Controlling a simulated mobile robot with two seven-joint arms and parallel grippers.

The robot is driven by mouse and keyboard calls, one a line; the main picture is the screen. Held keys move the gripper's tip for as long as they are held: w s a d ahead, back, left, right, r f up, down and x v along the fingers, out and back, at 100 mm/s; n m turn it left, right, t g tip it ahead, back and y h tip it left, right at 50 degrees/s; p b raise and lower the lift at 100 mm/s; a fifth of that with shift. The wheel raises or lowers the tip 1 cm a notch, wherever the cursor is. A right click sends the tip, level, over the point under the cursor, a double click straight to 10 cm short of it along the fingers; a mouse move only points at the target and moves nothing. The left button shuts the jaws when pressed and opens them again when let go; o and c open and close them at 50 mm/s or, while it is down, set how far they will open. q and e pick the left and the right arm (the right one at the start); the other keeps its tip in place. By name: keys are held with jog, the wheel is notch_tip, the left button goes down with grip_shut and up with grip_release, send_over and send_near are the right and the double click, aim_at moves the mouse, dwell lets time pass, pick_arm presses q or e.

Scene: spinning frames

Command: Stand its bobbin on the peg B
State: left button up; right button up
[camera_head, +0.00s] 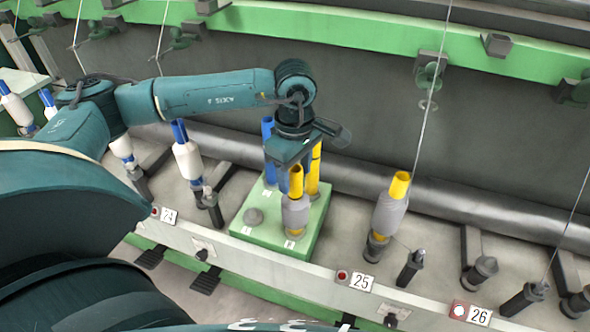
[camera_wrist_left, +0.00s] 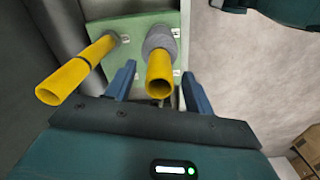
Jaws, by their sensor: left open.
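My left gripper (camera_head: 294,166) is open, pointing down over the green peg box (camera_head: 306,238). In the left wrist view its fingers (camera_wrist_left: 160,88) are on either side of a yellow bobbin (camera_wrist_left: 159,86) with grey yarn. In the head view this yellow bobbin (camera_head: 296,214) stands upright at the box's front right corner. A bare yellow bobbin (camera_head: 314,172) stands behind it, also seen at left in the left wrist view (camera_wrist_left: 75,72). A blue bobbin (camera_head: 268,132) stands at the back left. A short grey peg (camera_head: 254,215) at the front left is empty. The peg letters are too small to read.
A spinning frame runs along the back, with a pale rail (camera_head: 320,272) in front bearing numbers 24, 25 and 26. A yellow-tipped bobbin (camera_head: 388,212) stands on a spindle to the right. Blue-tipped bobbins (camera_head: 188,160) stand to the left. Bare spindles (camera_head: 480,270) stand at the right.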

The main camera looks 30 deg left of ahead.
pick_arm(q)
notch_tip(320, 180, up, 13)
pick_arm(e)
jog(key=shift+a+r, duration=0.1)
jog(key=shift+a, duration=0.05)
dwell(0.4)
dwell(0.5)
